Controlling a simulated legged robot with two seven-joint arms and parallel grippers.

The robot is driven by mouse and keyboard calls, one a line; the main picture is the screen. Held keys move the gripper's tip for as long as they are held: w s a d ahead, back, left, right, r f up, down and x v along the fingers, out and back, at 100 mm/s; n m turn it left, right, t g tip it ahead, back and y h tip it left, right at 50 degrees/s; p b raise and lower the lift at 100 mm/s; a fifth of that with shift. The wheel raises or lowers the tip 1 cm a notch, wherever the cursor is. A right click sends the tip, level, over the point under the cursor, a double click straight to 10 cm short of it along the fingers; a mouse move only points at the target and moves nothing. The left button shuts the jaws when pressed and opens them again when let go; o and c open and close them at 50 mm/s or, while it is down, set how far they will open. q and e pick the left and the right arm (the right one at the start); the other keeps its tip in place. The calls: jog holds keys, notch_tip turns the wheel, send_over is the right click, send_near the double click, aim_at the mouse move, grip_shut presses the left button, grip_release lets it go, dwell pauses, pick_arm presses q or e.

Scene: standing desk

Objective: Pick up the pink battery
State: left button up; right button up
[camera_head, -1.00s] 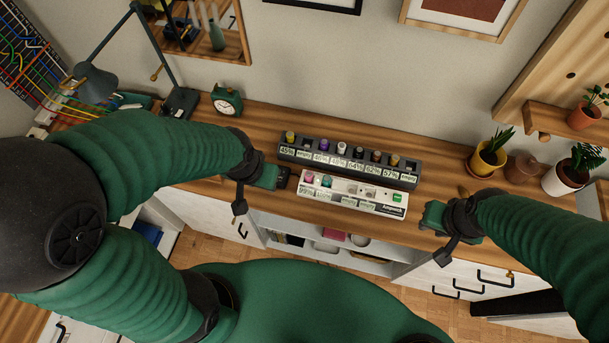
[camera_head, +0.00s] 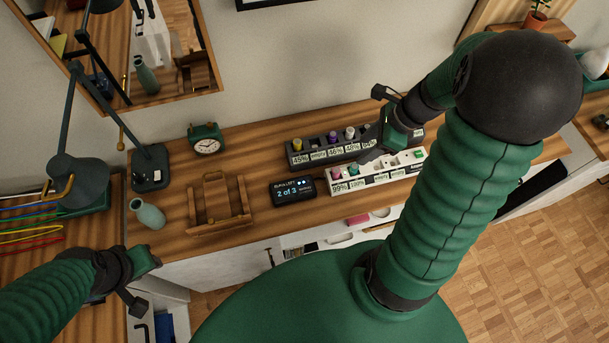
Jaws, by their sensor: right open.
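The pink battery (camera_head: 336,171) stands upright in the left end slot of the white charger (camera_head: 393,174), above a 99% label. A teal battery (camera_head: 355,169) stands beside it. My left gripper (camera_head: 152,262) is at the lower left, off the desk's front edge and far from the batteries. Its jaw opening is unclear.
The dark rack behind holds yellow, purple and white batteries. A small display (camera_head: 292,191) reading "2 of 3" sits left of the charger. A wooden stand (camera_head: 218,207), a green vase (camera_head: 148,214), a clock (camera_head: 206,139) and a lamp (camera_head: 150,166) stand farther left.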

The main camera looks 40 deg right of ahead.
jog(key=b, duration=0.2)
send_over(337, 170)
jog(key=s+d, duration=0.3)
jog(key=f, duration=1)
jog(key=shift+w+f, duration=0.1)
jog(key=shift+w, duration=0.1)
jog(key=a+f, duration=0.1)
jog(key=w+a+f, duration=0.1)
jog(key=f, duration=0.1)
jog(key=w+a+f+b, duration=0.1)
jog(key=shift+a+f, duration=0.2)
jog(key=shift+a, duration=0.05)
jog(key=shift+w+d+f, duration=0.15)
jog(key=shift+d+f, duration=0.05)
jog(key=shift+f, duration=0.05)
jog(key=shift+w+d+f, duration=0.1)
jog(key=shift+d+f, duration=0.05)
jog(key=shift+d, duration=0.5)
jog(key=shift+c, duration=2.5)
jog(key=shift+a, duration=0.6)
grip_shut()
pick_arm(q)
jog(key=d+f, duration=0.1)
jog(key=f, duration=0.1)
jog(key=shift+s+d+f, duration=0.3)
jog(key=shift+d+f, duration=0.05)
jog(key=shift+d, duration=0.05)
pick_arm(e)
jog(key=shift+d, duration=0.1)
